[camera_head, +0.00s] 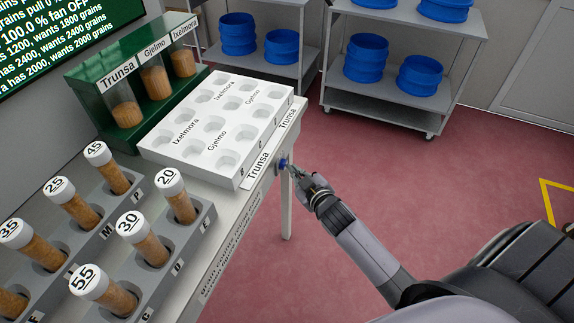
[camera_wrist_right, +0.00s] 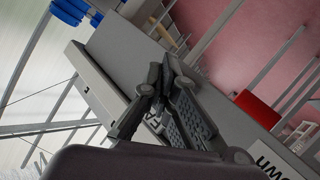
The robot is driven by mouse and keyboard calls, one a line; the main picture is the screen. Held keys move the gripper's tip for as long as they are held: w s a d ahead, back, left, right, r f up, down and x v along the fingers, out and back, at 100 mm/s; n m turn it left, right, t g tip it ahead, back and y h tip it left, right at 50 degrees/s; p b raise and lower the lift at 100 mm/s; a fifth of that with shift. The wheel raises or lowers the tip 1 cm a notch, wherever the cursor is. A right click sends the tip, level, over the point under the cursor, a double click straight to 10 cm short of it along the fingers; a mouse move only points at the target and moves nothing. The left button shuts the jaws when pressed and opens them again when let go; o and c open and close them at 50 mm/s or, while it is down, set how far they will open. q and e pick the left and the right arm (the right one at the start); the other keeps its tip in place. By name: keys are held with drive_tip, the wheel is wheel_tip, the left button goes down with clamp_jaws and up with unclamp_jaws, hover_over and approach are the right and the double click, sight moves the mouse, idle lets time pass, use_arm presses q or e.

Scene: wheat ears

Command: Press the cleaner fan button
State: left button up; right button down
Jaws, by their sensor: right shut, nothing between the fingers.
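The button, a small blue round piece (camera_head: 283,163), sits on the front edge of the white table, just below the "Trunsa" label in the head view. My right gripper (camera_head: 293,172) is shut and empty, with its fingertips right at the button; whether they touch it I cannot tell. In the right wrist view the gripper's fingers (camera_wrist_right: 158,82) are together against the grey table side, and the button is hidden there. A dark green screen (camera_head: 70,35) at the upper left reads "100.0 % fan OFF". My left gripper is not in view.
The table bears a white tray with round wells (camera_head: 190,172), a green rack (camera_head: 90,82) with grain containers, and grey racks (camera_head: 200,222) of numbered grain tubes (camera_head: 178,205). Shelves (camera_head: 345,90) with blue tubs (camera_head: 368,47) stand behind. The red floor right of the table is clear.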

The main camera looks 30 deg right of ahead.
drive_tip(key=shift+w+a, duration=0.15)
drive_tip(key=shift+r, duration=0.1)
idle(0.4)
drive_tip(key=shift+s+d+p, duration=0.45)
drive_tip(key=shift+s+d, duration=0.15)
drive_tip(key=shift+s, duration=0.15)
drive_tip(key=shift+d, duration=0.1)
drive_tip(key=s+d+p, duration=0.1)
drive_tip(key=s, duration=0.1)
drive_tip(key=s+d, duration=0.1)
drive_tip(key=d, duration=0.1)
drive_tip(key=shift+s+p, duration=0.4)
idle(0.5)
